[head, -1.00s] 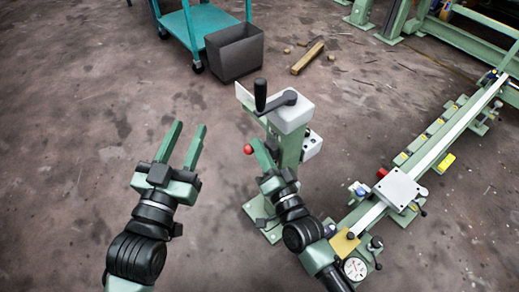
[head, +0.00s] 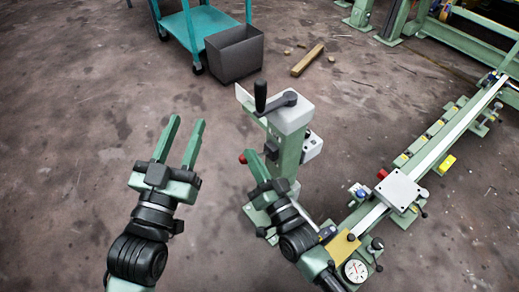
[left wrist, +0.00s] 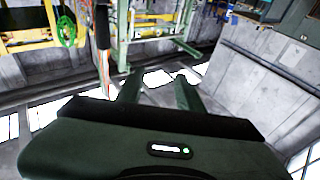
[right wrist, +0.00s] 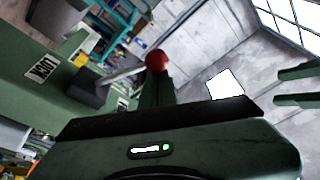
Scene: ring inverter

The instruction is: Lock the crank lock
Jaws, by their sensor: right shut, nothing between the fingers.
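The crank lock is a green post (head: 290,150) with a white top (head: 291,116). A crank with an upright black handle (head: 260,96) sits on top. A lever with a red ball knob (head: 243,158) sticks out from its side; the knob also shows in the right wrist view (right wrist: 156,60), its rod running to a dark block (right wrist: 90,88). A LOCK label (right wrist: 42,69) is on the green face. My right gripper (head: 250,153) is shut and empty, its fingertips right at the knob; I cannot tell whether they touch. My left gripper (head: 186,122) is open and empty, left of the post.
A long green rail fixture (head: 440,140) with a pale plate (head: 401,191) stands to the right. A dark bin (head: 235,55), a teal cart (head: 190,30) and a wooden block (head: 307,59) are at the back. The floor around my left gripper is clear.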

